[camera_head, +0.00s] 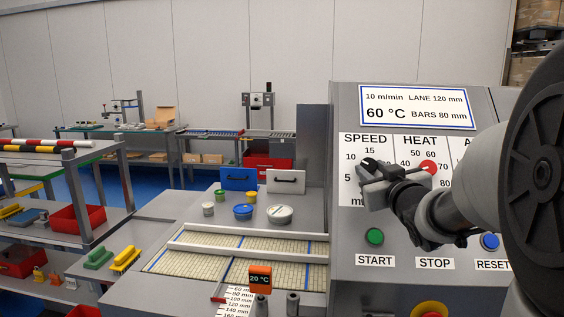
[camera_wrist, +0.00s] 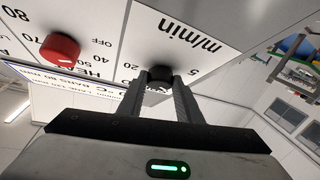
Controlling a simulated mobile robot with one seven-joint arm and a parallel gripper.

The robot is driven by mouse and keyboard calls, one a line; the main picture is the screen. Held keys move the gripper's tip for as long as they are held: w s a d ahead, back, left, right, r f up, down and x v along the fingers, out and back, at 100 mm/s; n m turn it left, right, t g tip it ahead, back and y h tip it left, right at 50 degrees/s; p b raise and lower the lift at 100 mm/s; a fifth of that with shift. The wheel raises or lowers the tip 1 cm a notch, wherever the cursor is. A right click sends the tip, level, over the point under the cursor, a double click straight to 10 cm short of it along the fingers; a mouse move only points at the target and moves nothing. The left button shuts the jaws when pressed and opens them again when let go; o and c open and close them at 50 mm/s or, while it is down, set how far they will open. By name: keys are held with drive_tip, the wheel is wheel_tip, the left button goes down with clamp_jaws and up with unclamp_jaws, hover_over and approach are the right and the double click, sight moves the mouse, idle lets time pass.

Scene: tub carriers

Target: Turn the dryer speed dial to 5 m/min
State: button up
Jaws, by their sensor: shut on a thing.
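The SPEED dial is a black knob (camera_wrist: 160,73) on a white scale panel, with m/min, 5 and 20 readable near it in the wrist view. My gripper (camera_wrist: 160,90) is shut on the dial, with one finger on each side of it. In the head view my gripper (camera_head: 372,172) is at the SPEED scale and covers part of it; 10, 15 and 5 show around it. The dial's pointer cannot be made out. The display (camera_head: 416,107) reads 10 m/min, LANE 120 mm, 60 °C and BARS 80 mm.
The red HEAT dial (camera_head: 429,167) sits close right of my gripper; it also shows in the wrist view (camera_wrist: 60,48). Below are a green START button (camera_head: 375,236) and a blue RESET button (camera_head: 490,241). A conveyor bed (camera_head: 225,272) lies left of the panel.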

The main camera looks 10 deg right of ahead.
drive_tip(key=n+y+p, duration=0.1)
drive_tip(key=n+p, duration=0.1)
drive_tip(key=n+g+y+p, duration=0.1)
drive_tip(key=n+y+p, duration=0.1)
drive_tip(key=d+r+n+y+p, duration=0.1)
drive_tip(key=n+y+p, duration=0.1)
drive_tip(key=n, duration=0.1)
drive_tip(key=shift+g, duration=0.4)
drive_tip(key=n+g+y+p, duration=0.1)
drive_tip(key=n+p, duration=0.2)
drive_tip(key=shift+w+d+r+n+g+y+p, duration=0.1)
drive_tip(key=shift+w+n+g+y+p, duration=0.05)
drive_tip(key=shift+n+g+y+p, duration=0.55)
drive_tip(key=shift+n+p, duration=0.25)
drive_tip(key=shift+n, duration=0.05)
drive_tip(key=o, duration=1)
drive_tip(key=shift+w, duration=0.1)
drive_tip(key=shift+o, duration=0.2)
